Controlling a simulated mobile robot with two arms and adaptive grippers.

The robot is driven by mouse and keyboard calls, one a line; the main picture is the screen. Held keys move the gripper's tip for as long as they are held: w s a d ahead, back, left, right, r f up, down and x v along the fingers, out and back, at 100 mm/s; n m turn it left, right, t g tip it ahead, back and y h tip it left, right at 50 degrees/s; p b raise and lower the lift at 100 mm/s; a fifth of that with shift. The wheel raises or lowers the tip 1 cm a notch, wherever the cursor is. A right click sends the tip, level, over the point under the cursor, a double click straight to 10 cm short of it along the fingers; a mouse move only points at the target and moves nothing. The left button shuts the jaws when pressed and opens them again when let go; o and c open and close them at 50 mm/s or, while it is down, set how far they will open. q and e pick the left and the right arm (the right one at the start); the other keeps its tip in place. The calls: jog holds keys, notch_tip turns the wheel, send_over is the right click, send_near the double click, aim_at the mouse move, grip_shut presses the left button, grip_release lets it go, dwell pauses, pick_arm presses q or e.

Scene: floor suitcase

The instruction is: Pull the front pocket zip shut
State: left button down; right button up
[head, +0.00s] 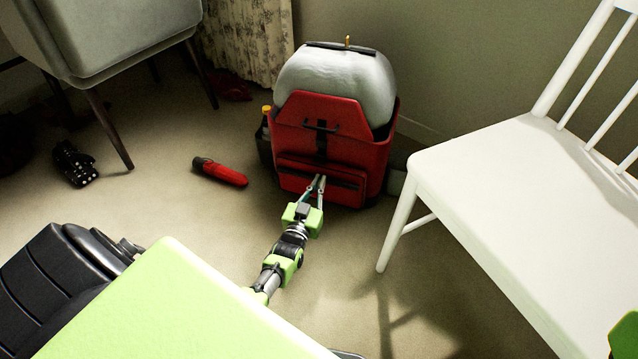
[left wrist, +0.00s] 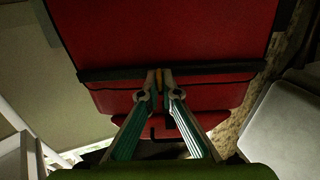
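The red suitcase-like bag (head: 374,158) stands upright on the floor, with its front pocket (head: 295,183) low on the facing side. A dark zip line (left wrist: 215,70) runs across the red pocket in the left wrist view. The fingers hide part of the zip. My right gripper is not in view.
A white chair (head: 520,185) stands close on the right. A red flashlight-like object (head: 219,171) and a dark bottle with an orange cap (head: 265,135) are left of the bag. A grey chair (head: 110,45) stands at back left. Open carpet lies between.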

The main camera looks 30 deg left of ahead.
aim_at(283, 165)
pick_arm(q)
jog(key=s+a, duration=0.1)
jog(key=a, duration=0.3)
jog(key=s+a, duration=0.1)
jog(key=a, duration=0.3)
jog(key=s+a+b, duration=0.1)
jog(key=a, duration=0.3)
jog(key=shift+s+a, duration=0.2)
jog(key=shift+a, duration=0.05)
jog(key=c, duration=2.2)
grip_release()
jog(key=shift+c, duration=0.2)
jog(key=shift+s+d, duration=0.1)
jog(key=shift+s, duration=0.15)
jog(key=v, duration=1.1)
jog(key=shift+s, duration=0.3)
jog(key=shift+d, duration=0.1)
